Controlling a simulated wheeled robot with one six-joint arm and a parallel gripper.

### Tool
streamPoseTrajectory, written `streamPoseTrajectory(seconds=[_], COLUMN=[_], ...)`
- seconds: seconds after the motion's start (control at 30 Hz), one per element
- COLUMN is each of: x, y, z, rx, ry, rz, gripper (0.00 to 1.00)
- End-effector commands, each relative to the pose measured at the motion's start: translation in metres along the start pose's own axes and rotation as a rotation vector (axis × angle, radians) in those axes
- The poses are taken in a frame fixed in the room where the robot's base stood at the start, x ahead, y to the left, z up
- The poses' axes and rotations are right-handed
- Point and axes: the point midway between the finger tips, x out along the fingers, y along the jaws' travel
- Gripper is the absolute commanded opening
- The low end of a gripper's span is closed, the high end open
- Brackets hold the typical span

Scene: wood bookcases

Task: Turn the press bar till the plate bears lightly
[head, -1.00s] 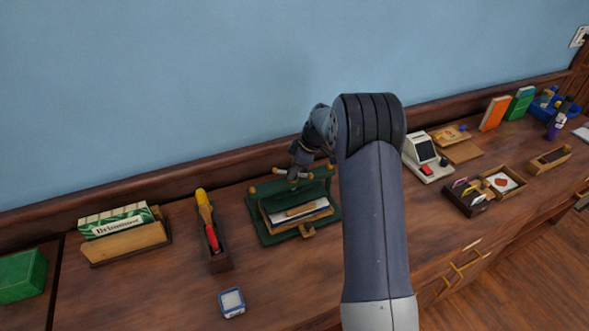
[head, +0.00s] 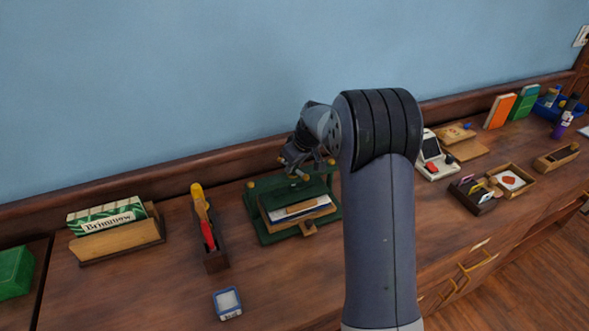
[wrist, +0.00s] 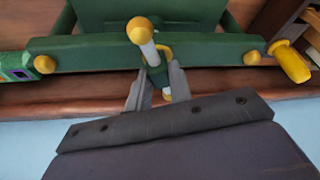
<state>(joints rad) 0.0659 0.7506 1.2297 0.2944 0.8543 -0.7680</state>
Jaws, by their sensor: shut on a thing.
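The green press (head: 263,228) stands on the wooden top near the middle of the head view. Its press bar (wrist: 147,48), a pale rod with yellow ends, crosses the top beam at its middle. My gripper (head: 292,165) is over the press; in the wrist view my gripper (wrist: 157,85) has its two fingers on either side of the bar's near part, shut on it. A wooden plate (head: 301,207) shows below the beam, over white paper (head: 318,212). Whether the plate touches the paper cannot be told. The screw is mostly hidden.
A wooden holder with a red and yellow tool (head: 205,225) stands left of the press, with a Brinmow box (head: 105,215) further left. A small blue-edged block (head: 227,303) lies in front. A white terminal (head: 436,160) stands to the right. The blue wall is close behind.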

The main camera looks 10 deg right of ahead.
Motion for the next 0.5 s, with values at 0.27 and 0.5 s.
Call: streamPoseTrajectory(seconds=[0.27,0.5], x=[0.0002,0.0004], y=[-0.0024,-0.0038], z=[-0.0007,-0.0013], rx=[0.239,0.447], ry=[0.001,0.001], rz=[0.101,0.189], gripper=[0.0,0.0])
